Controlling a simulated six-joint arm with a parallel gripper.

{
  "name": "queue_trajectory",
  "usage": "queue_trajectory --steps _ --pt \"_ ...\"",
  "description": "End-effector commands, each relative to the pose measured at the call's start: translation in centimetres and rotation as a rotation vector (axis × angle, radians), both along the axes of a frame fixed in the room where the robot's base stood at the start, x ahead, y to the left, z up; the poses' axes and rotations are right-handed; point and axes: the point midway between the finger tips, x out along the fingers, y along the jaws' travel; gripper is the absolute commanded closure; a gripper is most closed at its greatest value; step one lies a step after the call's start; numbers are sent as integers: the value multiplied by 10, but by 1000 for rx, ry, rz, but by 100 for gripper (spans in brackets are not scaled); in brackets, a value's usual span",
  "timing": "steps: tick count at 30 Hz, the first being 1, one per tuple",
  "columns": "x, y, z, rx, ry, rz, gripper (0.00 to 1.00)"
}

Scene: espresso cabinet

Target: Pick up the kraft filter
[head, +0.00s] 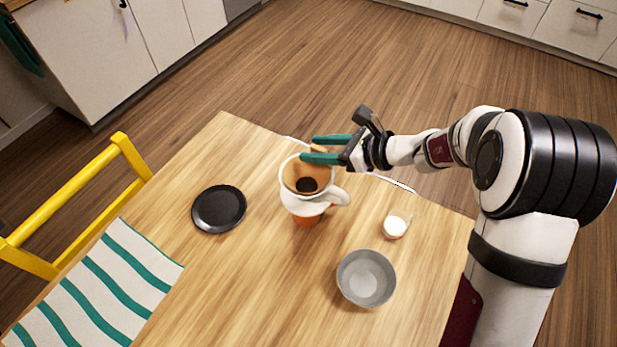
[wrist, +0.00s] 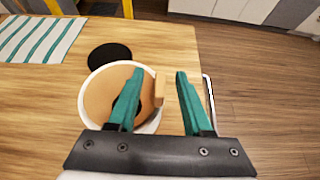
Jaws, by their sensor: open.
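The kraft filter (head: 296,176), a brown paper cone with dark grounds at its bottom, sits inside the white dripper (head: 340,197). In the wrist view the filter (wrist: 104,98) lies left of centre, and its raised tab (wrist: 159,88) shows between my fingers. My gripper (head: 308,148) is open, its two teal fingers at the far rim of the dripper. In the wrist view my gripper (wrist: 159,72) has its left finger over the filter's inside and its right finger outside the rim. I cannot tell whether either finger touches the paper.
The dripper stands on an orange-brown vessel (head: 306,221). A black plate (head: 219,209) lies to the left, a grey bowl (head: 366,278) at the front, and a small white cup (head: 395,227) to the right. A striped cloth (head: 110,275) and a yellow chair (head: 65,205) are further left.

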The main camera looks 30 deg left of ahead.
Motion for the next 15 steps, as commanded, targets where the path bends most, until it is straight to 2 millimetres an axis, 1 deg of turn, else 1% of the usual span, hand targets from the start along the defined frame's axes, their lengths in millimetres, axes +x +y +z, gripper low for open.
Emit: queue_trajectory --steps 1,2,6,8,9,10,15 --pt "0 0 0 0 0 0 50" --pt "0 0 0 0 0 0 55" --pt "0 0 0 0 0 0 81" --pt "0 0 0 0 0 0 91" --pt "0 0 0 0 0 0 99" --pt "0 0 0 0 0 0 100" --pt "0 -1 0 0 0 0 100"
